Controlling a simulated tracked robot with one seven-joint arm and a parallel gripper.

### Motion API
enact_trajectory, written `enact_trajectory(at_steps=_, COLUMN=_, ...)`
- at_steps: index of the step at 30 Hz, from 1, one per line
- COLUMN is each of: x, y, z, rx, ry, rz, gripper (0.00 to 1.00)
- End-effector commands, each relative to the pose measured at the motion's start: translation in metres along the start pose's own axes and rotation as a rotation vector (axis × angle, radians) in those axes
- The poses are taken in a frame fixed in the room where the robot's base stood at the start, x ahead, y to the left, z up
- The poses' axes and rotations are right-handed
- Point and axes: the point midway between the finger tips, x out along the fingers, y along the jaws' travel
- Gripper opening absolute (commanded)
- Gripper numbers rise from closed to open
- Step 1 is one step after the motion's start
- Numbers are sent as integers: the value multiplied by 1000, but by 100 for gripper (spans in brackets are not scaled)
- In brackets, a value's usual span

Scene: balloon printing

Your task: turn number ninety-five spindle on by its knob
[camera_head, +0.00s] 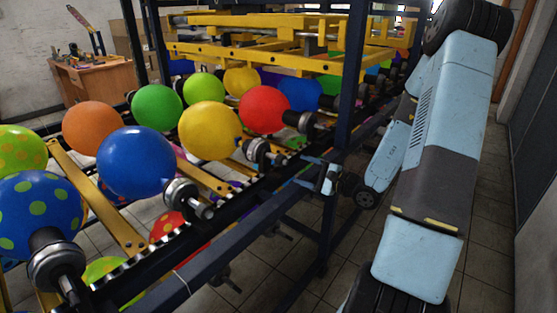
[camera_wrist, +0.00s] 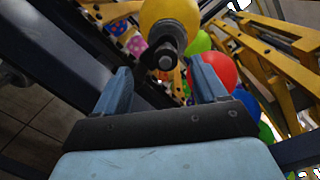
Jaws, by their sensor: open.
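A grey spindle (camera_head: 258,151) with a yellow balloon (camera_head: 210,130) sits on the dark rail of the rack in the head view. In the wrist view a dark spindle (camera_wrist: 172,38) with a round, light-tipped end knob (camera_wrist: 167,61) points toward me, below a yellow balloon (camera_wrist: 170,10). I can read no number on any spindle. My gripper (camera_head: 307,171) is open and empty, right of that spindle. In the wrist view its two blue fingers (camera_wrist: 160,66) stand apart on either side of the knob; I cannot tell its distance from them.
More spindles carry blue (camera_head: 136,162), red (camera_head: 264,109) and dotted balloons (camera_head: 40,212) along the rack. A dark upright post (camera_head: 347,80) stands near my gripper, and a dark front beam (camera_head: 210,265) runs below. Yellow frames (camera_head: 290,62) sit above. Tiled floor is free at right.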

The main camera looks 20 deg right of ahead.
Motion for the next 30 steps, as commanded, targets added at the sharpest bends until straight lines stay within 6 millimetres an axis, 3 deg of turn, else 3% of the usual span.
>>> enact_trajectory(at_steps=4, x=-6, y=3, z=-19, rx=25, ry=53, rz=-52, gripper=72)
enact_trajectory(at_steps=11, x=5, y=2, z=-25, rx=29, ry=66, rz=-67, gripper=72)
enact_trajectory(at_steps=30, x=109, y=-5, z=-32, rx=29, ry=65, rz=-66, gripper=72)
